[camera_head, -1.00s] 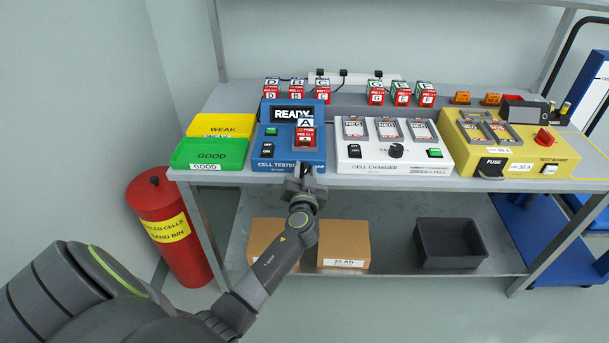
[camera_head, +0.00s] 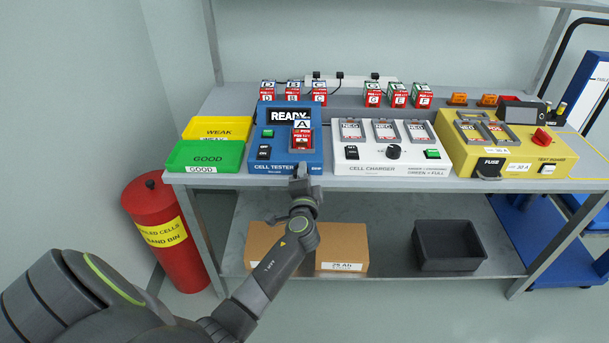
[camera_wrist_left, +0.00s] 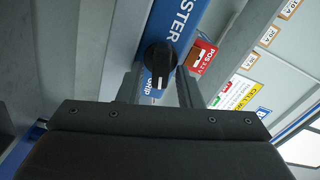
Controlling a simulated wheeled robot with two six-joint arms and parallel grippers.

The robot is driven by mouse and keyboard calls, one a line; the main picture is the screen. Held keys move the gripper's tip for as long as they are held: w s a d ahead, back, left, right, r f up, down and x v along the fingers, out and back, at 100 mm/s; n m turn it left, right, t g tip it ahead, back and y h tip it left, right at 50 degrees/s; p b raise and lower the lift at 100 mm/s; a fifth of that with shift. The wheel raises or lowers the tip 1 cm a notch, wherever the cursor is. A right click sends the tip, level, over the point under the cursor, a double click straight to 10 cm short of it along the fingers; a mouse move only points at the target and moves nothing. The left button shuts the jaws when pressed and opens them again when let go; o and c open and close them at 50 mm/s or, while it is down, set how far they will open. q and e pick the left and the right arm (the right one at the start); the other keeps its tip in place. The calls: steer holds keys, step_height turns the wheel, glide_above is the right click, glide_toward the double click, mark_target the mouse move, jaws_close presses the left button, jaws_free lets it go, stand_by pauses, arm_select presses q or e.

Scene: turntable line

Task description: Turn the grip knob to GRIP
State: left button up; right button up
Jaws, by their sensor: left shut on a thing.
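The blue cell tester (camera_head: 259,169) stands at the front left of the bench, its display reading READY and cell A in its slot. The grip knob (camera_wrist_left: 160,58) is a black round knob with a white pointer line, on the tester's blue front face. In the left wrist view its pointer is toward the GRIP lettering (camera_wrist_left: 148,84). My left gripper (camera_wrist_left: 160,72) is shut on the knob, one finger on each side. In the head view the gripper (camera_head: 301,172) is at the tester's lower front edge and hides the knob. My right gripper is not in view.
Green GOOD (camera_head: 181,158) and yellow WEAK (camera_head: 235,122) trays lie left of the tester. The white cell charger (camera_head: 345,166) stands close on its right, then the yellow test board (camera_head: 520,160). Labelled cells stand behind. A red bin (camera_head: 150,205) stands on the floor at left.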

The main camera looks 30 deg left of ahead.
arm_select(q)
steer(key=shift+w+m, duration=0.1)
steer(key=shift+m, duration=1.4)
stand_by(0.3)
steer(key=o, duration=0.6)
